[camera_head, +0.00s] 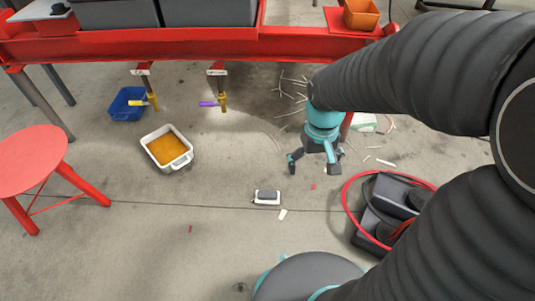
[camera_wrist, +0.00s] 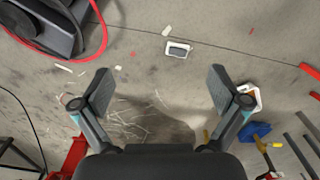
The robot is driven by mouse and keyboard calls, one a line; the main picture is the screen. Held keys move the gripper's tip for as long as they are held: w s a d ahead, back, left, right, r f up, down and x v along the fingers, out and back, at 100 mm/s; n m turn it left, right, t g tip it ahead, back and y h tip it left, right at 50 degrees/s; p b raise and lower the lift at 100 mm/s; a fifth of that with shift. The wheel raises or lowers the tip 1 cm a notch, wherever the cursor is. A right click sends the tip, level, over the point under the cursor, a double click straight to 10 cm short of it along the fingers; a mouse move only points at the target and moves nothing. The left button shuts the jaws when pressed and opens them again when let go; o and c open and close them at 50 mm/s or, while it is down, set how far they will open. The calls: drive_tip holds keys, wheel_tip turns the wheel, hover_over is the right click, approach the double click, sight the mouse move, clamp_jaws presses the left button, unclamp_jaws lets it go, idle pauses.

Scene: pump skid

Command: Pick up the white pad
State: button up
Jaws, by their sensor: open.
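A small white pad-like block (camera_head: 267,203) with a dark grey top lies flat on the concrete floor, near the centre of the head view. It shows upper centre in the wrist view (camera_wrist: 179,55), beyond my fingertips. A small flat white scrap (camera_head: 283,214) lies beside it; it also shows in the wrist view (camera_wrist: 167,31). I take the larger block for the white pad, but cannot be sure. My gripper (camera_head: 315,163) hangs above the floor, up and to the right of the block in the head view. Its fingers are wide apart and empty in the wrist view (camera_wrist: 160,88).
A white tray (camera_head: 182,163) of orange-brown liquid and a blue bin (camera_head: 114,106) stand left. A red stool (camera_head: 70,172) is farther left. Black equipment with a red hose (camera_head: 346,205) lies right. A red skid beam (camera_head: 190,46) crosses the back. Pale scraps litter the floor.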

drive_tip(key=w+a+f+n+g+b, duration=0.1)
drive_tip(key=w+a+f, duration=0.15)
drive_tip(key=f, duration=0.35)
drive_tip(key=w+a+f+n+g, duration=0.1)
drive_tip(key=w+f+n, duration=0.15)
drive_tip(key=f, duration=0.45)
drive_tip(key=n+t+b, duration=0.2)
drive_tip(key=n, duration=1)
hover_over(268, 194)
wheel_tip(268, 194, down, 21)
wheel_tip(268, 194, down, 14)
drive_tip(key=shift+w+d+r+b, duration=0.1)
drive_tip(key=shift+d+b, duration=0.05)
drive_tip(key=shift+b, duration=0.6)
drive_tip(key=c, duration=1.4)
drive_tip(key=shift+o, duration=0.2)
drive_tip(key=shift+r, duration=0.6)
drive_tip(key=r, duration=0.2)
drive_tip(key=d+r+p, duration=0.1)
drive_tip(key=r, duration=0.1)
drive_tip(key=s+d+r, duration=0.3)
drive_tip(key=d+r, duration=0.3)
drive_tip(key=d, duration=0.4)
drive_tip(key=shift+p, duration=0.45)
